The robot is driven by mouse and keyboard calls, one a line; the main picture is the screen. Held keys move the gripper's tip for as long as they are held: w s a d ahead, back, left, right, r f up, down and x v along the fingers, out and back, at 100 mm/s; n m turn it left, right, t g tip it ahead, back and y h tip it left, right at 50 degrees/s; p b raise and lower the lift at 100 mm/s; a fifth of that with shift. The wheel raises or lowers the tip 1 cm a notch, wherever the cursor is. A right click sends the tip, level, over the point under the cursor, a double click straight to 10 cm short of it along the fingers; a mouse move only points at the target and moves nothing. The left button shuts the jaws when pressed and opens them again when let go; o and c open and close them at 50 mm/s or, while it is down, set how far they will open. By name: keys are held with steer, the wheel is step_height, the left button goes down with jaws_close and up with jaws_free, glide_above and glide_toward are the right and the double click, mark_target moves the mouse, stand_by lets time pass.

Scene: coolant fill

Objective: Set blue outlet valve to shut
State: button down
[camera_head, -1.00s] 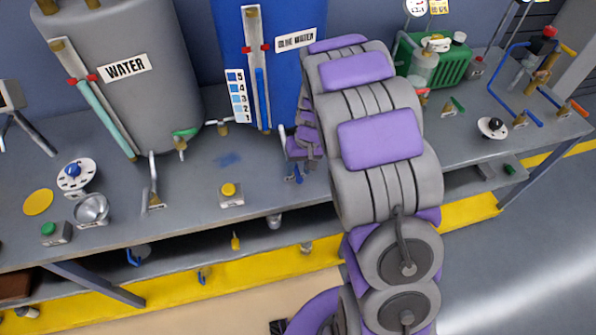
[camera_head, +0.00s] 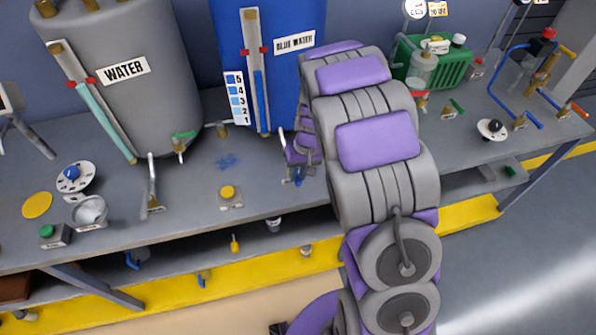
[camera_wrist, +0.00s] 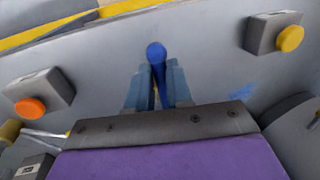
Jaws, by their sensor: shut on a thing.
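The blue outlet valve's handle (camera_wrist: 156,54) stands between the two fingers of my gripper (camera_wrist: 155,90) in the wrist view. The fingers are closed around it, and its round blue end sticks out past them. In the head view my gripper (camera_head: 294,178) is low in front of the blue tank (camera_head: 230,45), which is labelled BLUE WATER. My arm hides the right part of that tank and much of the valve. The valve body and its exact angle cannot be made out.
A grey WATER tank (camera_head: 150,100) stands to the left. A yellow button box (camera_head: 230,196) sits on the bench left of my gripper. An orange button box (camera_wrist: 36,95) shows in the wrist view. Blue marks (camera_head: 228,161) lie on the bench top. A green machine (camera_head: 452,68) stands to the right.

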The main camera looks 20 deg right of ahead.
steer(key=shift+a+r+p, duration=0.1)
steer(key=shift+p, duration=0.2)
steer(key=shift+s+a+r+m+p, duration=0.1)
steer(key=shift+a+m+p, duration=0.35)
steer(key=shift+m+p, duration=0.6)
steer(key=w+a+m+t+h+p, duration=0.2)
steer(key=w+a+m+p, duration=0.2)
steer(key=m+p, duration=1.1)
steer(key=w+p, duration=0.1)
steer(key=p, duration=0.9)
steer(key=shift+a+m, duration=0.35)
steer(key=shift+a, duration=0.05)
steer(key=shift+w+p, duration=0.25)
steer(key=shift+p, duration=0.15)
steer(key=c, duration=1)
jaws_free()
steer(key=shift+a, duration=0.1)
steer(key=shift+c, duration=0.2)
